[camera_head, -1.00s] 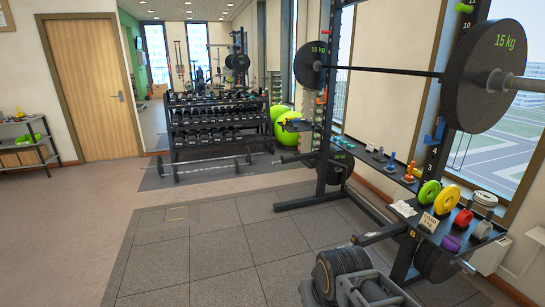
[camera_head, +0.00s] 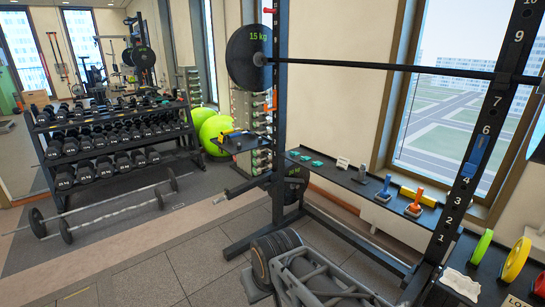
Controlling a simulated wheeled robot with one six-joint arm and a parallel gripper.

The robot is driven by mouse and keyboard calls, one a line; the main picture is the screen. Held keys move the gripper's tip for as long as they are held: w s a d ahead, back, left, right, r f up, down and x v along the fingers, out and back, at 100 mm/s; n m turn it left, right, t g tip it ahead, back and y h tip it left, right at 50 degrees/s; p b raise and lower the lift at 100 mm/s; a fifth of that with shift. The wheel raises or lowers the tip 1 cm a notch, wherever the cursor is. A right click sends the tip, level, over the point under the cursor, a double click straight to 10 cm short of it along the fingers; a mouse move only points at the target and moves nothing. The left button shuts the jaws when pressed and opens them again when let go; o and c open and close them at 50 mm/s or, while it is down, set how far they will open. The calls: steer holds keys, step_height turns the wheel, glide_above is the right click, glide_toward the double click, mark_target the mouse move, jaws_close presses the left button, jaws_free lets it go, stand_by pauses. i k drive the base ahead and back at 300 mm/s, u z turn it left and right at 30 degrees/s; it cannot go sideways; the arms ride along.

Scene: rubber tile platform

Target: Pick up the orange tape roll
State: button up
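I cannot make out an orange tape roll for certain in this view. An orange-handled item (camera_head: 415,204) stands on the dark shelf under the window, but it looks like an upright handle on a flat base, not a roll. A small orange patch (camera_head: 271,99) shows on the rack's upright and is too small to identify. My arm shows at the bottom middle; the fingertips of my gripper are not seen.
A squat rack with a barbell (camera_head: 400,66) stands ahead and to the right. A blue-handled item (camera_head: 384,190) is beside the orange-handled one. A dumbbell rack (camera_head: 110,140) and floor barbells (camera_head: 110,208) are at the left. The tiled floor at the lower left is clear.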

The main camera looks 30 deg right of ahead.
mark_target(414, 207)
steer(key=z, duration=0.3)
steer(key=i, duration=1.65)
steer(key=z, duration=1.45)
steer(key=i, duration=0.95)
steer(key=z, duration=1.35)
steer(key=i, duration=0.5)
steer(key=z, duration=0.3)
